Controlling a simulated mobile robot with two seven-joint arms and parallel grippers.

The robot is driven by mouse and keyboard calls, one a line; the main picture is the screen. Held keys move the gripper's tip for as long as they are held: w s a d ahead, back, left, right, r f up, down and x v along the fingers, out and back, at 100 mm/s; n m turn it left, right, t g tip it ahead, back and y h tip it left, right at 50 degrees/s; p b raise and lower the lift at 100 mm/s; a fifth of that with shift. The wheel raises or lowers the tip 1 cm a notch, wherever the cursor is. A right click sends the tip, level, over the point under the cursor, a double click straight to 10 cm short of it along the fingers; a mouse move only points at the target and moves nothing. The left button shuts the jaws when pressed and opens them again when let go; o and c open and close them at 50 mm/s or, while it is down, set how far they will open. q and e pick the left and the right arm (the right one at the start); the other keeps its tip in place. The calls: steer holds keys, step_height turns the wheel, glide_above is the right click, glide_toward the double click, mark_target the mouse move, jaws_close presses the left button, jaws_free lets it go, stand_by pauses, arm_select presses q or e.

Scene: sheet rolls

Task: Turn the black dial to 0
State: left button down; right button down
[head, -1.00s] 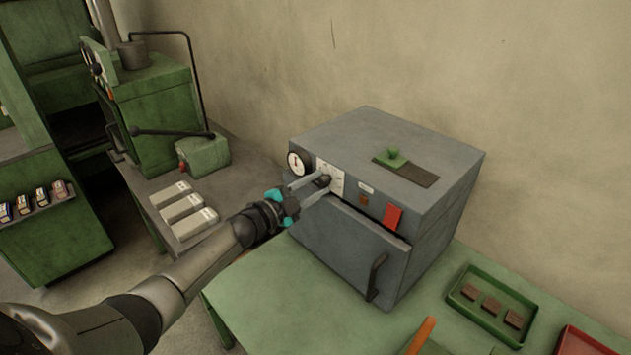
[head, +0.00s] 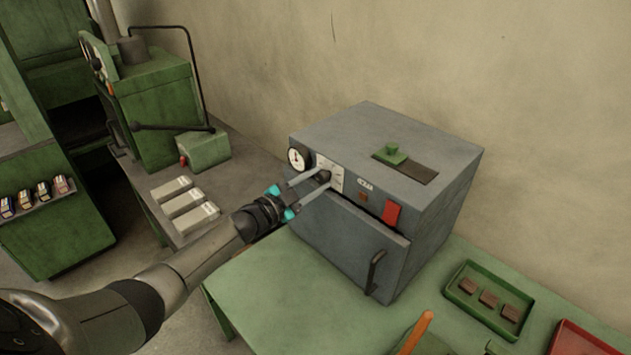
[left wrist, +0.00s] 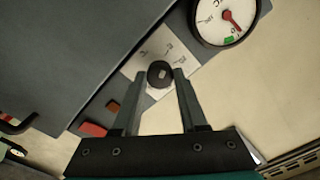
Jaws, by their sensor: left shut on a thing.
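The black dial (head: 324,176) sits on a white marked plate (head: 333,170) on the front of a grey oven-like box (head: 345,240). My left gripper (head: 322,177) reaches it from the left, with its two long fingers shut on the dial. In the left wrist view the round black dial (left wrist: 160,74) lies between the fingertips (left wrist: 159,78). A small light mark shows on its face. The markings on the plate are too small and partly hidden to read. My right gripper is not in view.
A round gauge (head: 298,159) is just left of the dial plate. A small display (head: 364,184) and a red switch (head: 391,214) are to its right. The box door has a dark handle (head: 375,272). A green tray (head: 490,300) with brown blocks is at right.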

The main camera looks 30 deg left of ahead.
arm_select(q)
steer(key=shift+c, duration=2.2)
jaws_free()
steer(key=v, duration=1.5)
steer(key=shift+s+a, duration=0.1)
